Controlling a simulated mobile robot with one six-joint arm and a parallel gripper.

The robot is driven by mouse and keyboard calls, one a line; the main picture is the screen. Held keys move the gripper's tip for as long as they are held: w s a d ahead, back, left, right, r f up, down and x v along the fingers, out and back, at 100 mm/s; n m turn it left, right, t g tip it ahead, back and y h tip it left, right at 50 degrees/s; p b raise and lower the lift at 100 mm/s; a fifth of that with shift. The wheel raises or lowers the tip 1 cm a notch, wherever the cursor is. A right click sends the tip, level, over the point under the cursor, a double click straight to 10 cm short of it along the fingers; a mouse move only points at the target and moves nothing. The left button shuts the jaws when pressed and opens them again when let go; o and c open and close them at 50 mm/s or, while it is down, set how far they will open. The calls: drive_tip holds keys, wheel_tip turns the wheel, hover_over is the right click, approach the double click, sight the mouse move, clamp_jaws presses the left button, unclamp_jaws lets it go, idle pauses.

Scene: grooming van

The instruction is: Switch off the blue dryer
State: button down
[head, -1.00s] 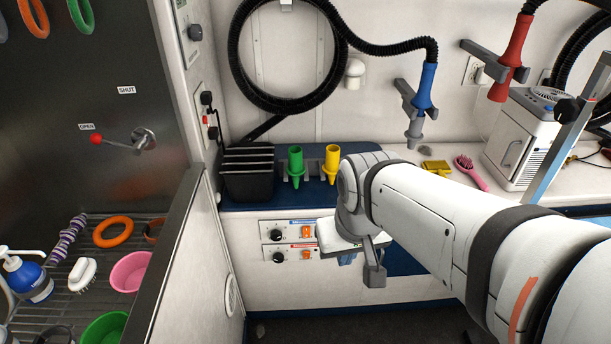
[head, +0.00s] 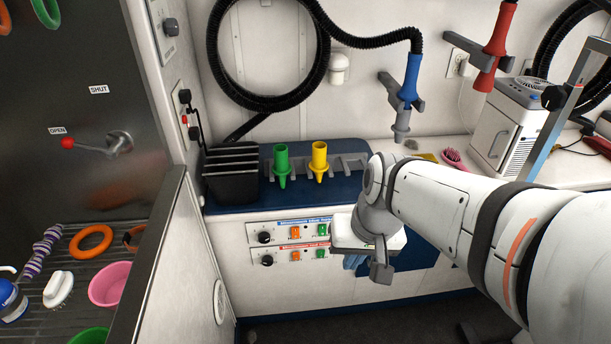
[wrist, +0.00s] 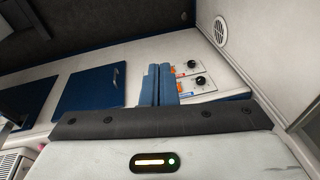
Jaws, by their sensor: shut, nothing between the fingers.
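The blue dryer nozzle (head: 410,78) hangs in a grey wall holder, with a black hose at its top. Two white control panels sit on the counter front. The upper panel (head: 280,232) has a blue label, a black knob (head: 264,237), an orange switch (head: 295,232) and a green one (head: 323,229). The lower panel (head: 281,258) has a red label and a similar layout. My gripper (head: 354,262) is shut and empty, just right of the panels. In the wrist view its blue fingers (wrist: 158,84) hide part of the panels; two knobs (wrist: 200,81) show beside them.
A red dryer nozzle (head: 497,35) hangs further right. Green (head: 281,163) and yellow (head: 319,158) nozzles stand in a rack on the counter, beside a black bin (head: 232,175). The steel tub's wall (head: 160,240) stands left. Floor before the counter looks clear.

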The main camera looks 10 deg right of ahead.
sight(322, 230)
drive_tip(key=w+a+f+m+t+y+b, duration=0.1)
drive_tip(key=w+a+f+m+y+b, duration=0.15)
drive_tip(key=w+f+b, duration=0.5)
drive_tip(key=w+a+f+m+y+b, duration=0.2)
drive_tip(key=f+m+y+b, duration=0.15)
drive_tip(key=f, duration=0.65)
drive_tip(key=w+d+f+m+t+b, duration=0.2)
drive_tip(key=w+d+f+m+b, duration=0.1)
drive_tip(key=w+f+b, duration=0.2)
drive_tip(key=w+d+f+m+t+b, duration=0.3)
drive_tip(key=w+d+f+m+b, duration=0.1)
drive_tip(key=w+f, duration=0.3)
wheel_tip(322, 230, down, 2)
drive_tip(key=shift+d+m+t+y+b, duration=0.2)
drive_tip(key=shift+m+t+y+b, duration=0.1)
drive_tip(key=shift+b, duration=0.1)
drive_tip(key=shift+w, duration=0.1)
drive_tip(key=w+f+p, duration=0.1)
drive_tip(key=w, duration=0.7)
drive_tip(key=shift+w+f, duration=0.2)
drive_tip(key=shift+w, duration=0.15)
drive_tip(key=shift+w+f, duration=0.1)
